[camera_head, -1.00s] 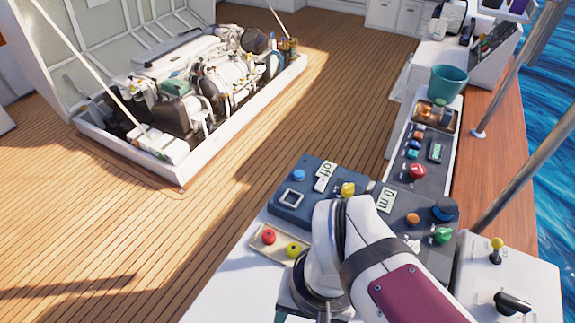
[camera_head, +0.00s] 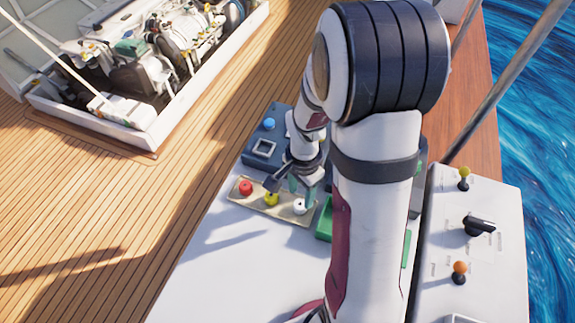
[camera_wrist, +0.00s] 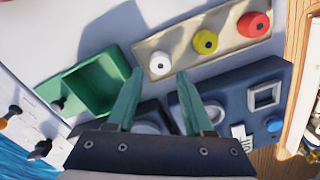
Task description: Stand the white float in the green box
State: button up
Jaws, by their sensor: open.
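A white float (camera_head: 299,206) stands in a shallow beige tray (camera_head: 238,199), at the end near the green box. It also shows in the wrist view (camera_wrist: 160,65). A yellow float (camera_head: 271,199) and a red float (camera_head: 246,187) stand in the same tray. The green box (camera_wrist: 68,84) is open and looks empty in the wrist view, left of the white float. In the head view my arm hides much of the box (camera_head: 323,226). My gripper (camera_wrist: 160,72) is open, its green fingertips appearing on either side of the white float; I cannot tell its height above it.
A dark blue control panel (camera_head: 262,150) with a blue button (camera_head: 268,124) lies just behind the tray. A white console (camera_head: 497,205) with levers stands at the right. The white counter (camera_head: 225,262) in front of the tray is clear.

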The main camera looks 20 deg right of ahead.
aim_at(300, 204)
notch_tip(300, 204, down, 6)
jog(key=shift+w+d, duration=0.1)
jog(key=shift+d, duration=0.05)
grip_shut()
